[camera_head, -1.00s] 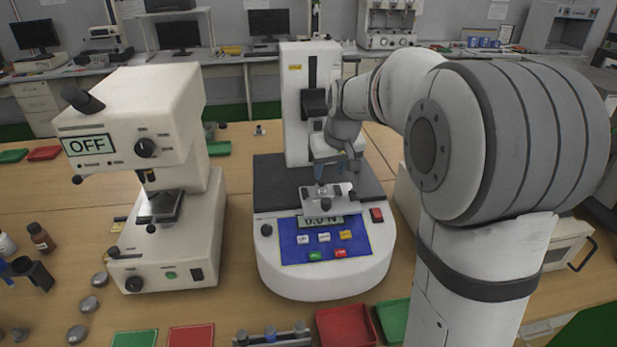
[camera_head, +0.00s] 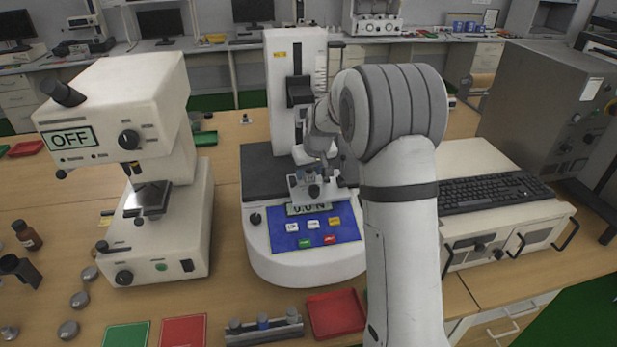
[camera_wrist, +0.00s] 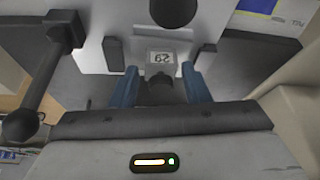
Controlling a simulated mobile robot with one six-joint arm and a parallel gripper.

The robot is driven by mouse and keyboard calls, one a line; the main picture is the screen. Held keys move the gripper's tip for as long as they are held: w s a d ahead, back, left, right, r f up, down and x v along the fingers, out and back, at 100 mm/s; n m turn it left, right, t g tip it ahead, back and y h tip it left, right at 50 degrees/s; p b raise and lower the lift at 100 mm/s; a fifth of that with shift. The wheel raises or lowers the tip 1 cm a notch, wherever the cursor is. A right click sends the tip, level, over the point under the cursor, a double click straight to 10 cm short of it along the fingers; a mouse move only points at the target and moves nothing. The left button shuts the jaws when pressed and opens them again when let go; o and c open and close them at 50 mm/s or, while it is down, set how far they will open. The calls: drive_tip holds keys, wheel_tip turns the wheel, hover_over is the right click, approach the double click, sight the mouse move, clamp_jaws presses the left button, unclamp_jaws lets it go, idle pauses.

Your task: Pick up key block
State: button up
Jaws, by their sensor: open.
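A small grey block with a printed number (camera_wrist: 163,58) sits on the light plate of the tester in the wrist view. It may be the key block, but I cannot be sure. My gripper (camera_wrist: 161,88) is open, with its two blue fingers apart, one to each side of the block's line and just short of it. In the head view my gripper (camera_head: 318,160) is over the metal stage (camera_head: 318,186) of the white force tester (camera_head: 300,262). The block is too small to make out there.
The tester's column (camera_head: 283,95) stands behind my gripper. A dark round knob (camera_wrist: 173,10) lies beyond the block. A white machine marked OFF (camera_head: 115,95) stands left; a keyboard (camera_head: 492,191) lies right. Red (camera_head: 337,314) and green trays are in front.

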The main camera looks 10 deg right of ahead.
drive_tip(key=shift+c, duration=0.4)
clamp_jaws()
